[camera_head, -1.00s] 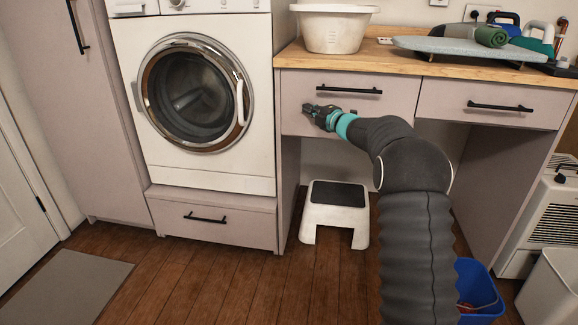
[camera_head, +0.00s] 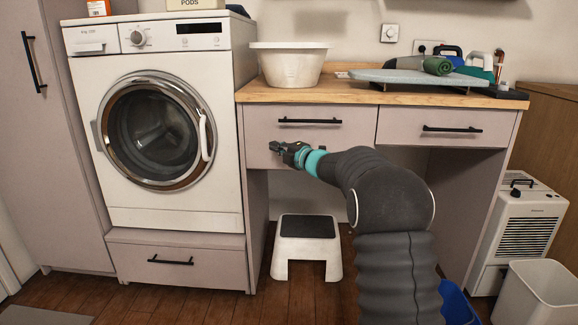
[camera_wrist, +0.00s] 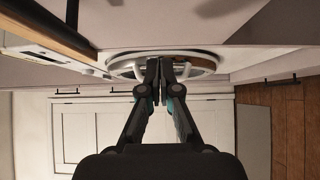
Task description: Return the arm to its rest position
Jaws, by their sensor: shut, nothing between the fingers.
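My gripper (camera_head: 276,149) is in front of the left drawer (camera_head: 290,132) under the wooden counter, right of the washing machine. Its fingers are together with nothing between them. In the wrist view my gripper (camera_wrist: 160,66) shows its two fingers meeting in front of the washing machine's round door (camera_wrist: 206,64), with pale cupboard fronts beyond. My arm reaches up from the lower right of the head view and bends left toward the drawer.
A white basin (camera_head: 290,70) and an ironing board (camera_head: 420,78) sit on the wooden counter (camera_head: 310,94). A step stool (camera_head: 306,252) stands below. A blue bin (camera_head: 456,304), a white bin (camera_head: 545,295) and a white heater (camera_head: 522,235) are at right. The washing machine (camera_head: 160,60) is at left.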

